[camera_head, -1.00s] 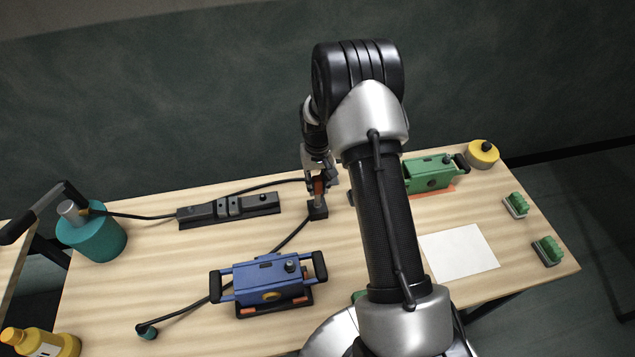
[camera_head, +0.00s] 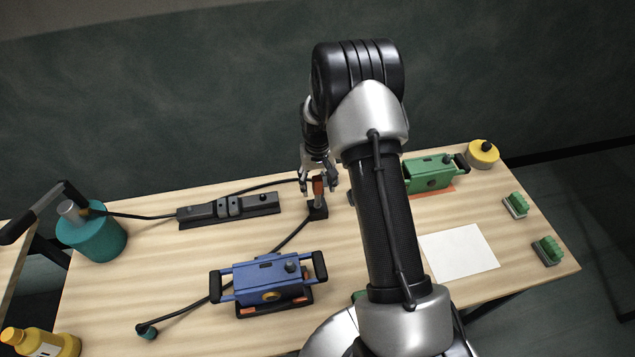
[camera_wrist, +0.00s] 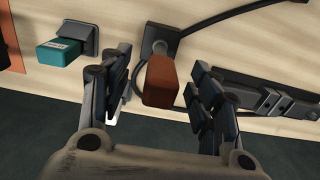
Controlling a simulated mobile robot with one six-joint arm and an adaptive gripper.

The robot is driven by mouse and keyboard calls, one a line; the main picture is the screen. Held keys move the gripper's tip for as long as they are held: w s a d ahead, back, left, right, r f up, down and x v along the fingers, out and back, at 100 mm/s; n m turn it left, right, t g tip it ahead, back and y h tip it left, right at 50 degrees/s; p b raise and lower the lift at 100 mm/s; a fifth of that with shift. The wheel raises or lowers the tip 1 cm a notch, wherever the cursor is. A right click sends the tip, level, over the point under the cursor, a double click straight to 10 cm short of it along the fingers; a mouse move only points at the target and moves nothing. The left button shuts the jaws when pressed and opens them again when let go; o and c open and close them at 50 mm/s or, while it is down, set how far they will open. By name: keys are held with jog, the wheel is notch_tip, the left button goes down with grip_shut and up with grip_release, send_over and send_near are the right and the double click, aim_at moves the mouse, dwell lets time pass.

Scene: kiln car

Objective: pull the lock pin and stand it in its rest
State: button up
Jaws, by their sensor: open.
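The lock pin, with a red-brown block handle (camera_head: 318,186) on a metal shank, stands upright in a small black base (camera_head: 318,211), apparently its rest, near the table's back edge. It also shows in the wrist view (camera_wrist: 161,82), handle toward the camera, the base (camera_wrist: 163,37) beyond it. My gripper (camera_head: 318,191) is open, its fingers on either side of the handle. In the wrist view, gaps show between both fingers and the handle (camera_wrist: 176,72). How deep the shank sits is hard to tell.
A teal-topped block (camera_wrist: 58,53) stands beside the pin. A black strip (camera_head: 230,210) and cables lie left. A blue unit (camera_head: 268,280) stands in front, a green unit (camera_head: 428,175) right behind my arm. White sheet (camera_head: 460,252) lies right.

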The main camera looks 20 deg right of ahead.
jog(key=shift+r, duration=0.15)
dwell(0.5)
jog(key=shift+r+p, duration=1.3)
jog(key=shift+r, duration=0.8)
notch_tip(320, 180, up, 12)
dwell(1.1)
